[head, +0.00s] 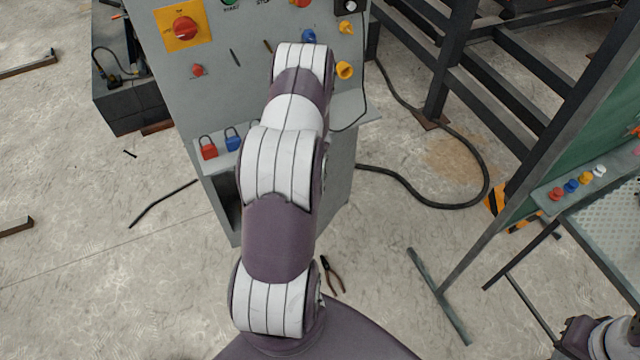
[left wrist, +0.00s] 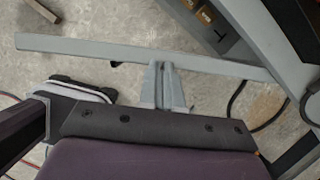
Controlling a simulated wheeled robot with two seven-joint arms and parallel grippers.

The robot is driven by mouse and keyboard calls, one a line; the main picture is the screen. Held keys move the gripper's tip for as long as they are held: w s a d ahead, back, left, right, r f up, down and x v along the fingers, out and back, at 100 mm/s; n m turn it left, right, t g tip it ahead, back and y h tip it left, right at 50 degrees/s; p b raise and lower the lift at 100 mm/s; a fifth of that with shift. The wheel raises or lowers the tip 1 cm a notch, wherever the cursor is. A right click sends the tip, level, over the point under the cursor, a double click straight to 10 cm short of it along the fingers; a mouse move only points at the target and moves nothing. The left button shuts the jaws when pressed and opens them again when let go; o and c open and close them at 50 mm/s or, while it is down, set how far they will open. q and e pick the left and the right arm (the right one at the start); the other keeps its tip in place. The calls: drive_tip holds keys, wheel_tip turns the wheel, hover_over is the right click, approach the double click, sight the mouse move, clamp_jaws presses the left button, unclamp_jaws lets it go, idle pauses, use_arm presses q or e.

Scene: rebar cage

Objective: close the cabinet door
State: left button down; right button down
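The cabinet (head: 225,90) is a grey control stand in the head view, with a dark opening low on its left side. My own links cover much of its front, and I cannot make out its door there. In the left wrist view, a long grey bar, apparently the door (left wrist: 90,48) seen edge-on, stands out from the cabinet body (left wrist: 250,30). My left gripper (left wrist: 162,66) has its two fingers together, tips at the bar's near edge. I cannot tell whether they touch it. Nothing shows between them.
Padlocks (head: 208,148) sit on the cabinet's ledge. Pliers (head: 332,274) and a black cable (head: 430,203) lie on the concrete floor. A dark steel frame (head: 450,60) and a green panel (head: 590,130) stand right. The floor at left is mostly clear.

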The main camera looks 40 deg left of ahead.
use_arm(q)
drive_tip(key=shift+m+t, duration=0.3)
drive_tip(key=shift+m, duration=0.4)
drive_tip(key=shift+s+a+f, duration=0.1)
drive_tip(key=shift+s+a, duration=0.1)
drive_tip(key=shift+a, duration=1.15)
drive_tip(key=shift+s+a, duration=0.15)
drive_tip(key=shift+a, duration=1.2)
